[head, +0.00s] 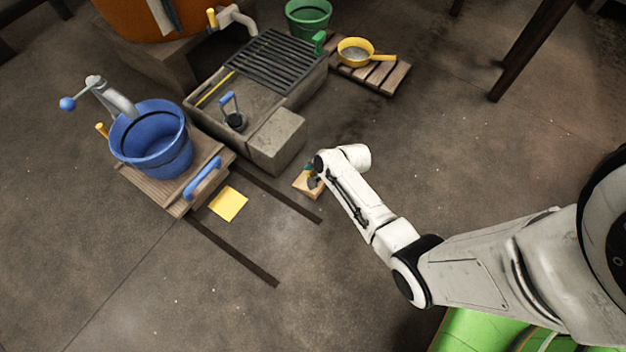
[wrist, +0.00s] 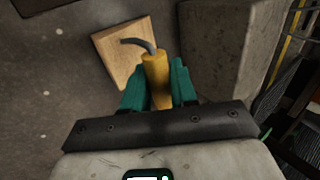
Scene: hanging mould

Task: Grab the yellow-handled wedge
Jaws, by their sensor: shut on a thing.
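The yellow-handled wedge (wrist: 157,68) shows in the wrist view, its yellow handle between the teal fingers of my gripper (wrist: 158,85). A curved grey piece sticks out from the handle's far end, over a light wooden block (wrist: 115,50). The fingers are shut on the handle from both sides. In the head view my gripper (head: 312,176) is low beside the concrete trough, over the wooden block (head: 304,187), and my wrist hides most of the wedge.
The concrete trough (head: 278,140) with a grate (head: 275,60) stands close left of my gripper. A blue bucket (head: 150,140) sits on a wooden cart (head: 168,186). Dark rails (head: 240,255) and a yellow square (head: 228,203) lie on the floor. A yellow pan (head: 356,50) rests on slats behind. Floor to the right is clear.

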